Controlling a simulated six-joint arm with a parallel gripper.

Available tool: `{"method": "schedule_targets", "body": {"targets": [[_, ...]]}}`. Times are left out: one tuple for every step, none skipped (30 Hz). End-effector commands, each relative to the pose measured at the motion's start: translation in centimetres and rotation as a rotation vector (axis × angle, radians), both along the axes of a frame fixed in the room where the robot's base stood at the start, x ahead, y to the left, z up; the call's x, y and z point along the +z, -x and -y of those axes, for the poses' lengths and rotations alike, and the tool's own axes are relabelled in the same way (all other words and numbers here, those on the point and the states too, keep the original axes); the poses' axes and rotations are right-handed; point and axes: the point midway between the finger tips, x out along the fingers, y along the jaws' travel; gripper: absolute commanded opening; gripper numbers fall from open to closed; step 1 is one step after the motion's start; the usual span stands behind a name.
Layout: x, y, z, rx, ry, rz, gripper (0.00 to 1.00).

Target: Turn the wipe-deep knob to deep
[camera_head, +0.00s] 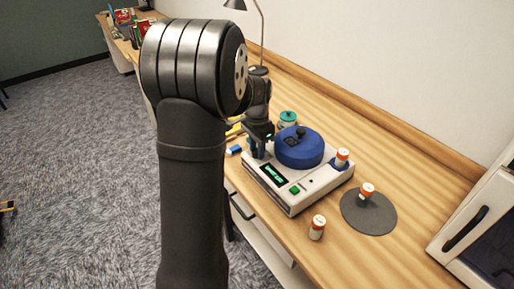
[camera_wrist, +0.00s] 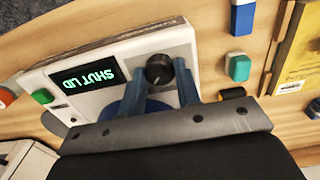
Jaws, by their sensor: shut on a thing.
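The roller sorter (camera_head: 297,200) is a white machine with a round blue lid on top, standing on the wooden counter. Its dark round knob (camera_wrist: 158,69) sits at the panel corner beside the display (camera_wrist: 87,77), which reads "SHUT LID" upside down in the wrist view. My gripper (camera_head: 258,148) is lowered over this end of the machine. In the wrist view its blue fingers (camera_wrist: 160,78) stand on either side of the knob, shut on it. The knob's markings cannot be read. The blue lid (camera_head: 298,147) looks closed in the head view.
A green button (camera_head: 294,189) is on the panel. Orange-capped bottles stand on the machine (camera_head: 342,158), on a grey disc (camera_head: 380,219) and on the counter (camera_head: 317,228). A teal-topped container (camera_head: 288,118) is behind. A white appliance (camera_head: 480,225) stands at right.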

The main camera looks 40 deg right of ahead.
Motion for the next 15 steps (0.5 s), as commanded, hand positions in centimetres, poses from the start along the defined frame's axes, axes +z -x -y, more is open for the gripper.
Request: {"method": "schedule_targets", "body": {"targets": [[-0.02,0.00,0.03,-0.007,0.001,0.000,0.07],[-0.02,0.00,0.03,-0.010,0.001,0.000,0.07],[-0.02,0.00,0.03,-0.014,0.001,0.000,0.07],[-0.02,0.00,0.03,-0.015,0.001,0.000,0.07],[-0.02,0.00,0.03,-0.017,0.001,0.000,0.07],[-0.02,0.00,0.03,-0.018,0.001,0.000,0.07],[-0.02,0.00,0.02,-0.018,0.000,0.000,0.07],[-0.02,0.00,0.02,-0.018,0.000,0.000,0.07],[-0.02,0.01,0.02,-0.018,0.000,0.000,0.07],[-0.02,0.01,0.02,-0.018,0.000,0.000,0.07],[-0.03,0.01,0.02,-0.018,0.000,0.000,0.07],[-0.03,0.01,0.02,-0.018,0.000,0.000,0.07],[-0.03,0.01,0.02,-0.018,0.000,0.000,0.07],[-0.03,0.01,0.02,-0.018,0.000,0.000,0.07],[-0.03,0.01,0.02,-0.018,0.000,0.000,0.32]]}}
